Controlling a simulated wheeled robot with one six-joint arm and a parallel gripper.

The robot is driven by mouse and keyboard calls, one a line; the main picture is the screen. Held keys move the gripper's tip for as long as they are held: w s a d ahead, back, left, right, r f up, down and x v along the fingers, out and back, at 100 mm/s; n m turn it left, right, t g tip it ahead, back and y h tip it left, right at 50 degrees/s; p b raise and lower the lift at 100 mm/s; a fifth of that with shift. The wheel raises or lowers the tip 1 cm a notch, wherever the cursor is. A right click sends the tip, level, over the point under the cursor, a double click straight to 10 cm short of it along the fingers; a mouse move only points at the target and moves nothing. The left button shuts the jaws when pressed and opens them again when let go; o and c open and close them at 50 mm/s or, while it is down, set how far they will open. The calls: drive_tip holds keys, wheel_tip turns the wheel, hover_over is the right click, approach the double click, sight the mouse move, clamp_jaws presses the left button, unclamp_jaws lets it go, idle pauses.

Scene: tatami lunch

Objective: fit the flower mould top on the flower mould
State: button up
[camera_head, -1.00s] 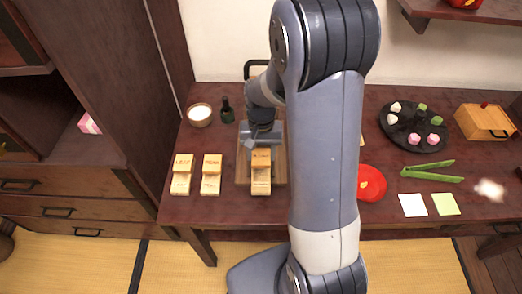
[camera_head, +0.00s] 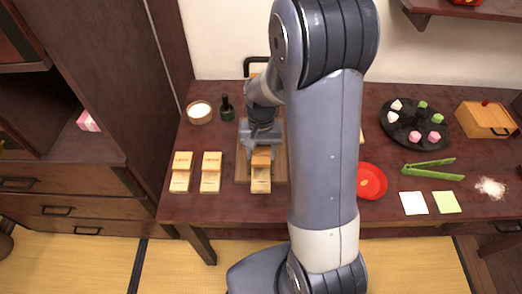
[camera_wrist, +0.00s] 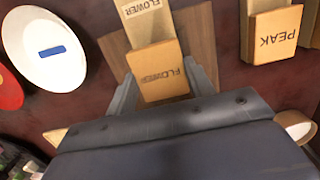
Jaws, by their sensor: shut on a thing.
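The flower mould top (camera_wrist: 160,75), a tan wooden block marked FLOWER, sits between my fingers in the wrist view. My gripper (camera_wrist: 163,88) is shut on it. In the head view the mould top (camera_head: 261,157) is partly covered by my gripper (camera_head: 262,148). The paler flower mould (camera_head: 260,184) lies just in front of it, towards the table's front edge. In the wrist view the mould (camera_wrist: 145,20) shows its own FLOWER label. The two pieces lie end to end in line; I cannot tell whether they touch or whether the top is lifted.
A wooden board (camera_head: 243,172) lies under the pieces. Leaf (camera_head: 181,175) and peak (camera_head: 211,175) mould sets stand to the left. A white bowl (camera_head: 200,113) and dark bottle (camera_head: 227,110) are behind. A red plate (camera_head: 371,184) and green tongs (camera_head: 433,171) lie to the right.

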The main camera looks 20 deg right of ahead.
drive_tip(key=shift+f, duration=0.35)
drive_tip(key=o, duration=1)
drive_tip(key=r, duration=0.7)
drive_tip(key=w+r, duration=0.1)
drive_tip(key=r, duration=0.2)
drive_tip(key=shift+d+r, duration=0.15)
drive_tip(key=shift+r, duration=0.25)
drive_tip(key=shift+f, duration=0.15)
drive_tip(key=f, duration=0.7)
drive_tip(key=s+f, duration=0.1)
drive_tip(key=f, duration=0.2)
drive_tip(key=shift+f, duration=0.15)
drive_tip(key=shift+r, duration=0.35)
